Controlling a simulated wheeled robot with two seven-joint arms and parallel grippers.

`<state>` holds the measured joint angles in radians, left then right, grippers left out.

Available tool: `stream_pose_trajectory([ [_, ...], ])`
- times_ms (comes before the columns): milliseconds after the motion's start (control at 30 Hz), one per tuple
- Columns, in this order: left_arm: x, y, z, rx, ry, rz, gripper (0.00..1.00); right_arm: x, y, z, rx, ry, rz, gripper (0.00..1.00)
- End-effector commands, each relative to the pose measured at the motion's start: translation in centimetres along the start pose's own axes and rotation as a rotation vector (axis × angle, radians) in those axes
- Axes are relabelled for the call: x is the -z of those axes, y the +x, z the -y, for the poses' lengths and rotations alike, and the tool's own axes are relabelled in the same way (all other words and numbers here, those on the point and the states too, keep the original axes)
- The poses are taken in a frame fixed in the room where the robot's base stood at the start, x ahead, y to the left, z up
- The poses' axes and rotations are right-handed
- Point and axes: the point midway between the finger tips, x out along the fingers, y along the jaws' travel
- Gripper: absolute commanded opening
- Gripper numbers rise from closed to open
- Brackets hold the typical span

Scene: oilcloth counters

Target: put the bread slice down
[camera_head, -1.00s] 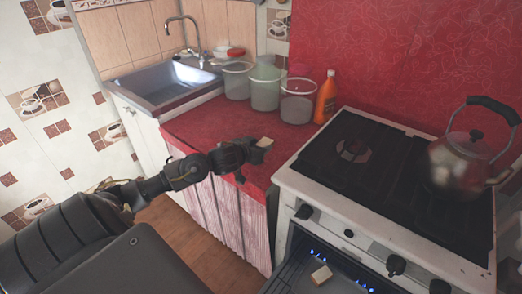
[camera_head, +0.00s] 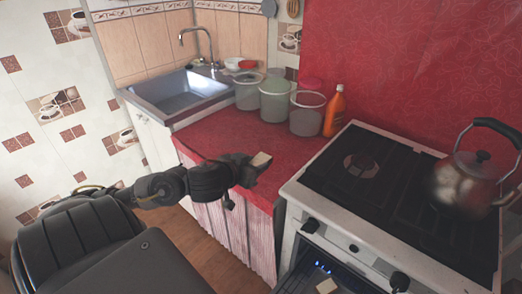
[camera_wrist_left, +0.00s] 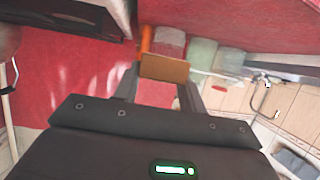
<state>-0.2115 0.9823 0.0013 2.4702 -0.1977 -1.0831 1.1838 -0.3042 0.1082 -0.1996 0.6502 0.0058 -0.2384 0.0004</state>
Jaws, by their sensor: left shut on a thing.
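The bread slice (camera_head: 261,160) is a small pale tan piece at the tip of my left gripper (camera_head: 254,168) in the head view. In the left wrist view the bread slice (camera_wrist_left: 164,68) is a brown slab between the two fingers of the left gripper (camera_wrist_left: 163,82), which is shut on it. The gripper is over the front part of the red counter (camera_head: 222,137), near its edge and left of the stove. I cannot tell how far above the counter the slice is. My right gripper is not in view.
Several clear containers (camera_head: 307,115) and an orange bottle (camera_head: 334,112) stand at the counter's back. A sink (camera_head: 180,90) is behind on the left. A stove (camera_head: 375,180) with a kettle (camera_head: 465,183) is right. Another pale piece (camera_head: 327,286) lies in the open oven. The counter's middle is clear.

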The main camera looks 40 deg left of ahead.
Motion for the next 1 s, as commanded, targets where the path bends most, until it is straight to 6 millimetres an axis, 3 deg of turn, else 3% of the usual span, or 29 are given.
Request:
stream_pose_trajectory([
  [367,-0.1,0.0,0.1,-0.005,0.005,0.002,0.2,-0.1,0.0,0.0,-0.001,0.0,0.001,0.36],
  [700,-3.1,0.3,2.8,0.039,-0.029,0.002,0.2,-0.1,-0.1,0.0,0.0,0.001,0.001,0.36],
  [867,-3.1,1.2,1.1,0.059,-0.038,-0.004,0.2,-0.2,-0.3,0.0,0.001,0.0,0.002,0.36],
  [1000,-2.1,2.1,-1.7,0.051,-0.035,-0.006,0.2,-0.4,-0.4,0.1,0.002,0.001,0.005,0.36],
])
